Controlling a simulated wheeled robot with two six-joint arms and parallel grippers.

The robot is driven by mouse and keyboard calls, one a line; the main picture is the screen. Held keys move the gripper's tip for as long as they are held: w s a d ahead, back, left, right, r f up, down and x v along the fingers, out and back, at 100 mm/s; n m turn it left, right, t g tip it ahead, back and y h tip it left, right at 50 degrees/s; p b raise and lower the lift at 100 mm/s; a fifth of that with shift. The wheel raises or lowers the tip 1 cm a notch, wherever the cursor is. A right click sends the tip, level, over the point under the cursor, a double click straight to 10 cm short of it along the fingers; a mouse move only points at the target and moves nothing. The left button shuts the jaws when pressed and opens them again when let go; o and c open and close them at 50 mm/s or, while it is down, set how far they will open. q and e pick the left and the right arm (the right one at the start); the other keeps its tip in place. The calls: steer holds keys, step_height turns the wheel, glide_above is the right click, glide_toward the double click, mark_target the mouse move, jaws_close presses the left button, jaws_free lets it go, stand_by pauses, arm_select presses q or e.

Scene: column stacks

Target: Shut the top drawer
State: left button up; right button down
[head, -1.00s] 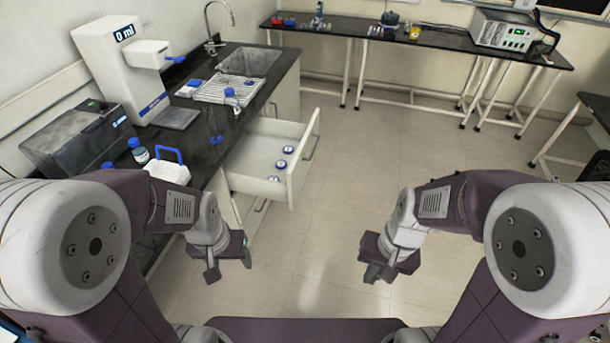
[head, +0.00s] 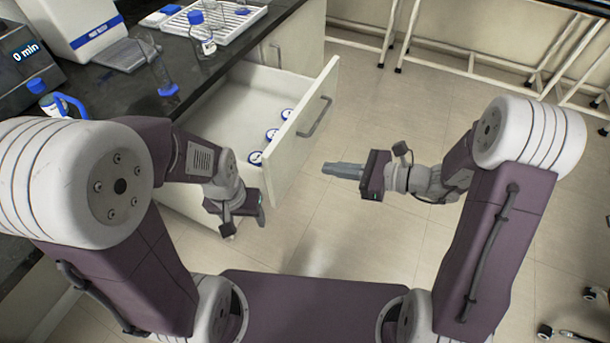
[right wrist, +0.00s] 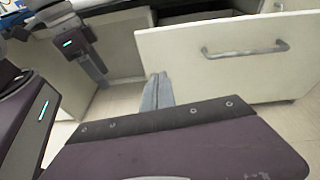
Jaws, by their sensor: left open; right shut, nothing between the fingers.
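The top drawer (head: 228,116) is white and pulled out from under the black counter, with several blue-and-white round items inside. Its front panel with a grey bar handle (head: 315,117) faces right in the head view. In the right wrist view the drawer front (right wrist: 180,60) and handle (right wrist: 246,50) show beyond my fingers. My right gripper (head: 325,168) is shut and empty, pointing left, to the right of the drawer front and apparently apart from it. It also shows in the right wrist view (right wrist: 157,80). My left gripper (head: 226,228) is open and empty, in front of the drawer's near side.
The black counter (head: 130,80) carries a bottle with a blue cap (head: 200,35), a flask (head: 163,75), a white rack (head: 228,20) and lab machines. Bench legs (head: 415,35) stand at the back.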

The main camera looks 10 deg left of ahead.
step_height(320, 180, down, 6)
steer(key=w+d+b, duration=0.1)
steer(key=b, duration=0.1)
steer(key=m+b, duration=0.1)
steer(key=b, duration=0.4)
glide_toward(284, 175)
step_height(284, 175, down, 3)
steer(key=a, duration=0.3)
steer(key=w+a, duration=0.1)
steer(key=a, duration=0.1)
steer(key=shift+w+a+r+t+b, duration=0.2)
steer(key=shift+w+r+t+b, duration=0.05)
steer(key=shift+t+b, duration=0.15)
arm_select(q)
step_height(284, 175, down, 10)
arm_select(e)
steer(key=shift+w+a, duration=0.15)
steer(key=shift+a, duration=0.1)
arm_select(q)
steer(key=shift+f, duration=0.15)
